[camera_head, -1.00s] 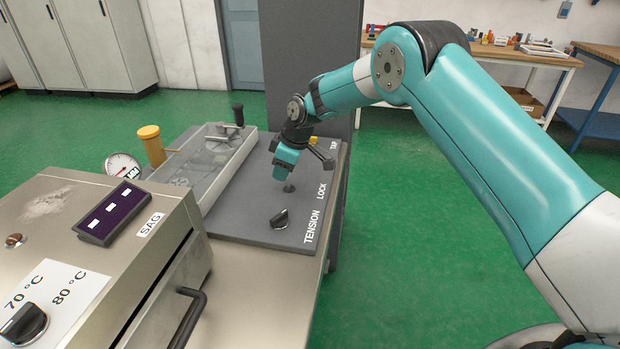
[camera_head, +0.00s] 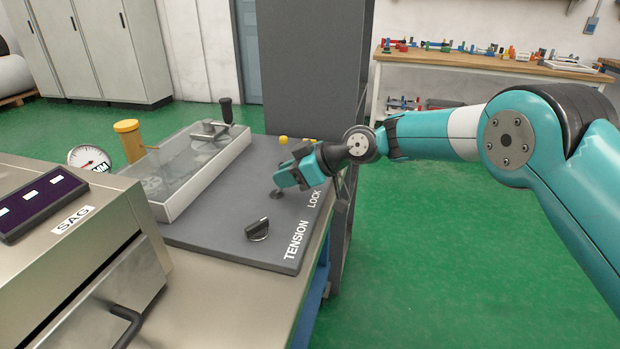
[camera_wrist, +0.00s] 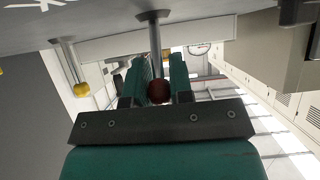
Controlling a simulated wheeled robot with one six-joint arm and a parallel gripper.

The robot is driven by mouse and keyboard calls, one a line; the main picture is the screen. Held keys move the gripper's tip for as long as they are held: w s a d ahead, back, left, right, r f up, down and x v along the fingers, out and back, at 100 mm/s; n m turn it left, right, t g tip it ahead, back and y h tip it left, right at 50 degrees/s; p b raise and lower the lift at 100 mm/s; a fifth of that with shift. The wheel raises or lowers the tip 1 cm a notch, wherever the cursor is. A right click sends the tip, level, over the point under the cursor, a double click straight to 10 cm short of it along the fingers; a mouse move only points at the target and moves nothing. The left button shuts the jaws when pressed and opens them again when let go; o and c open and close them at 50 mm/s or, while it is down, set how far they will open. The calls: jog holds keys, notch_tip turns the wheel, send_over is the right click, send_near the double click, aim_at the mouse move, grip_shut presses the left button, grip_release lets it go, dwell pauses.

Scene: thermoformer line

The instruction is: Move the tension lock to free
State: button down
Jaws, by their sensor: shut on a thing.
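The tension lock is a lever with a dark red ball knob (camera_wrist: 158,92) on a grey rod, seen in the wrist view. The ball sits between the two teal fingers of my gripper (camera_head: 284,177), which is shut on it. In the head view my gripper lies tilted, pointing left and down over the grey panel (camera_head: 215,235), and hides the knob. The lever's round base (camera_head: 277,194) shows just below the fingers, near the LOCK label (camera_head: 315,195). Which end position the lever is in, I cannot tell.
A black TENSION dial (camera_head: 257,228) sits in front of the lever. A yellow-knobbed lever (camera_head: 283,140) stands behind, seen also in the wrist view (camera_wrist: 81,89). A clear-sided tray (camera_head: 180,190) lies left. A dark grey column (camera_head: 310,75) rises behind. Green floor is open at right.

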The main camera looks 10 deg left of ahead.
dwell(0.5)
jog(key=c, duration=1)
grip_release()
jog(key=shift+d, duration=0.1)
jog(key=b+v, duration=0.1)
jog(key=v, duration=1.6)
jog(key=shift+d, duration=0.3)
